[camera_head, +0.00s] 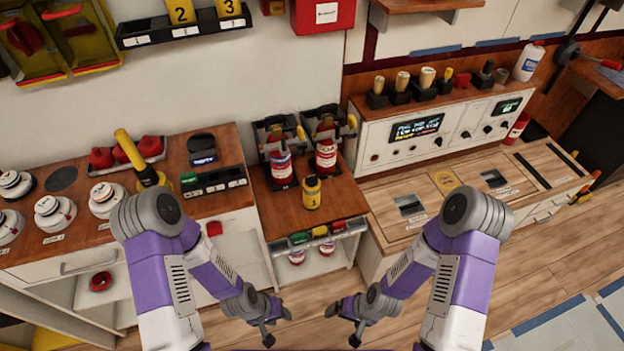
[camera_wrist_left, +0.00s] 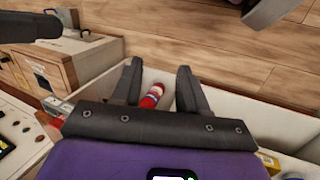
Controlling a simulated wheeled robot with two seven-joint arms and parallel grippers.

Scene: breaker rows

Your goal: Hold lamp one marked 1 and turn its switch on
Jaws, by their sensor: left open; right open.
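I see no lamp that I can read as marked 1, and no switch on one. A yellow upright lamp-like object (camera_head: 135,155) stands on the left counter; its number cannot be read. Yellow pieces marked 2 (camera_head: 181,12) and 3 (camera_head: 229,8) stand in a black wall rack (camera_head: 150,38), whose left end looks empty. My left gripper (camera_head: 277,326) is open and empty, low in front of the counters, well away from these. In the left wrist view its jaws (camera_wrist_left: 158,72) are apart. My right gripper (camera_head: 345,323) is open and empty, to its right.
The left counter holds white round devices (camera_head: 54,212), red pieces (camera_head: 102,158) and a black device (camera_head: 202,148). A control panel (camera_head: 440,130) is at right.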

